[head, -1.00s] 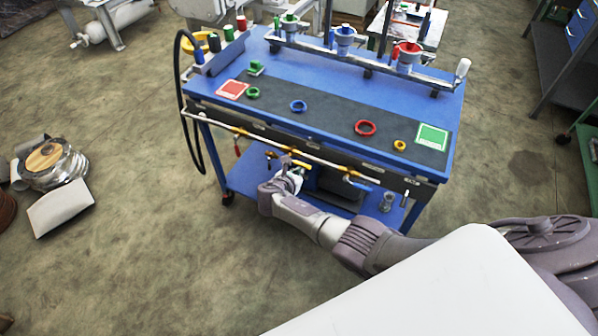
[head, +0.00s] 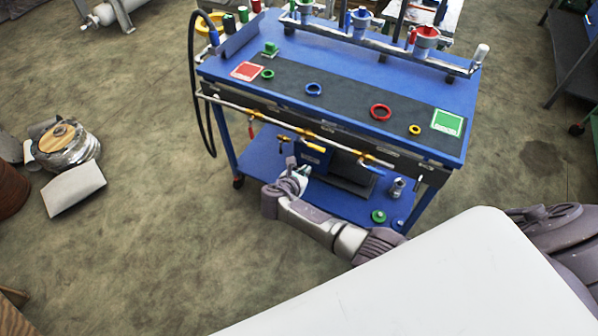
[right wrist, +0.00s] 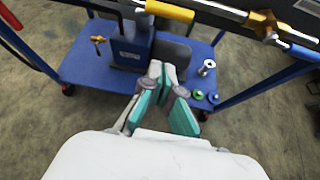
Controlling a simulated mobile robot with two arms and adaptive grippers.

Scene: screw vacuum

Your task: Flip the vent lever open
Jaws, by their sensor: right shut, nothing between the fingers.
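The blue cart carries a pipe (head: 335,138) along its front with small coloured levers on brass valves. A red lever (head: 251,130) hangs down at the left. A yellow lever (head: 314,147) is at the middle, and its yellow handle (right wrist: 170,11) lies roughly along the pipe in the right wrist view. A blue lever (head: 374,169) sits to the right and also shows in the right wrist view (right wrist: 303,52). I cannot read which is the vent. My right gripper (head: 299,170) is shut and empty, below and apart from the pipe; its teal-padded fingers (right wrist: 168,82) show in the wrist view. My left gripper is out of view.
The cart's lower shelf (head: 255,160) holds a blue box-like unit (right wrist: 130,47), a metal fitting (head: 397,187) and a green disc (head: 378,216). Coloured rings lie on the cart top (head: 345,70).

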